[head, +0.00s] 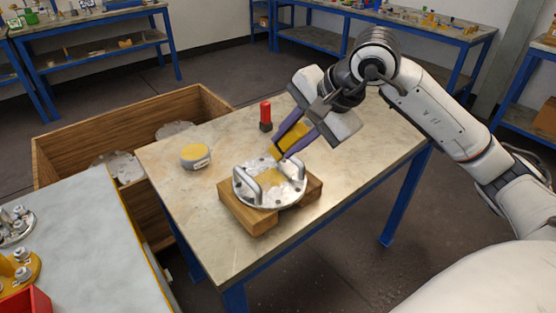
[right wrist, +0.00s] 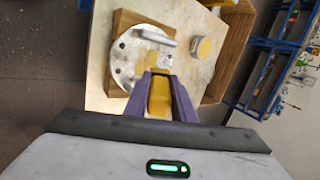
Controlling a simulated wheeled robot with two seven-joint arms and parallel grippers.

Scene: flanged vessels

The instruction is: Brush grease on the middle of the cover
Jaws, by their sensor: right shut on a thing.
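The cover (head: 262,196) is a round grey metal disc with two raised handles and holes around its rim, lying on wooden blocks (head: 248,218) on the table. A yellowish grease patch (head: 272,177) shows on its middle. My right gripper (head: 282,153) is shut on a yellow brush (head: 291,138), just above the far side of the cover. In the right wrist view the brush (right wrist: 159,97) sits between the purple fingers, pointing at the cover (right wrist: 138,58). The brush tip is hard to make out, so I cannot tell whether it touches. My left gripper is out of view.
A grey tub with a yellow top (head: 195,156) stands left of the cover. A red and black object (head: 265,117) stands behind it. A wooden crate (head: 70,160) with metal discs is at the left. The table's right part is clear.

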